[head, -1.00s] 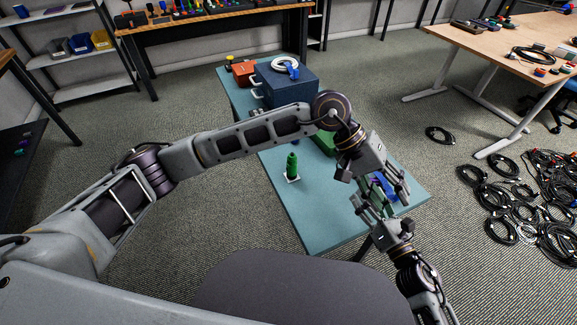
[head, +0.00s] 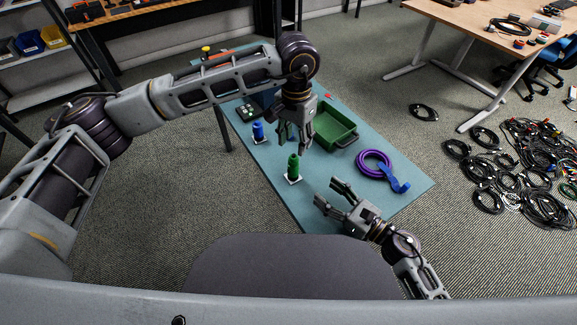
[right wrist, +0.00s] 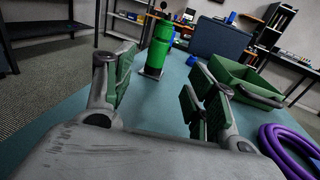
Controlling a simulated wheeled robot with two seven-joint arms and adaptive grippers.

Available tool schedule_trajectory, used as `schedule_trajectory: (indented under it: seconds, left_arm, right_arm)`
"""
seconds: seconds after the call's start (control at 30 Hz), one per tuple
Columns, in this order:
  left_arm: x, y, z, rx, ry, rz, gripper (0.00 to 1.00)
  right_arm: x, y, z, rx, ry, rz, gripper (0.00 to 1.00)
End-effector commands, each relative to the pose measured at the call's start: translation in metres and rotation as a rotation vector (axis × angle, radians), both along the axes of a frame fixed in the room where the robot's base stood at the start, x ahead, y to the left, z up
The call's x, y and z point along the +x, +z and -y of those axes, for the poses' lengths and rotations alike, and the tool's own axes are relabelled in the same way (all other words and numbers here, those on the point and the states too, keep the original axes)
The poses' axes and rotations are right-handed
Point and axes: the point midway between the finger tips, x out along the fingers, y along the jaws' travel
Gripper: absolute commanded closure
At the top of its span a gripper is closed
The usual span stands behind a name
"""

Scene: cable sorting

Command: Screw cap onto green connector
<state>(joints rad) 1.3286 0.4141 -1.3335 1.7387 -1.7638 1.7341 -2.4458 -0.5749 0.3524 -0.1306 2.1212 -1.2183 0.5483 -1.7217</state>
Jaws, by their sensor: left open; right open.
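The green connector (head: 293,168) stands upright on a small white base on the teal table. It also shows in the right wrist view (right wrist: 157,50), ahead of and between the open fingers. A separate cap cannot be made out. My left gripper (head: 293,138) is open, pointing down just behind and above the green connector, apart from it. My right gripper (head: 328,195) is open and empty to the right and front of the connector, low over the table; its green-padded fingers show in the right wrist view (right wrist: 158,95).
A blue connector (head: 258,132) stands behind left of the green one. A green bin (head: 335,127) and a purple cable coil (head: 374,163) with a blue strap (head: 398,182) lie to the right. A dark blue toolbox (right wrist: 222,40) stands at the back. The table front is clear.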

Motion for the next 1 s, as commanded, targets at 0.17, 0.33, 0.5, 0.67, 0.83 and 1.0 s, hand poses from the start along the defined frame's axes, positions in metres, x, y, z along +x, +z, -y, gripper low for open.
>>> schedule_trajectory:
  seconds: [0.17, 0.33, 0.5, 0.67, 0.83, 1.0]
  left_arm:
    - [0.001, 0.000, -0.003, 0.011, -0.004, 0.004, 0.55]
    - [0.001, 0.000, -0.002, 0.010, -0.003, 0.003, 0.55]
    - [0.001, 0.000, -0.002, 0.009, -0.003, 0.003, 0.55]
    - [0.001, 0.000, -0.002, 0.008, -0.003, 0.003, 0.55]
    - [0.001, 0.000, -0.002, 0.008, -0.003, 0.003, 0.55]
    - [0.001, 0.000, -0.002, 0.008, -0.003, 0.003, 0.55]
  right_arm:
    - [-0.001, -0.001, 0.000, -0.006, 0.004, 0.003, 0.44]
    - [-0.001, -0.001, 0.000, -0.005, 0.004, 0.002, 0.44]
    - [0.000, -0.001, -0.001, -0.004, 0.004, 0.003, 0.44]
    - [0.003, 0.000, -0.005, -0.004, 0.004, 0.003, 0.44]
    - [0.010, 0.000, -0.012, -0.004, 0.003, 0.003, 0.44]
    - [0.020, 0.000, -0.022, -0.005, 0.004, 0.005, 0.44]
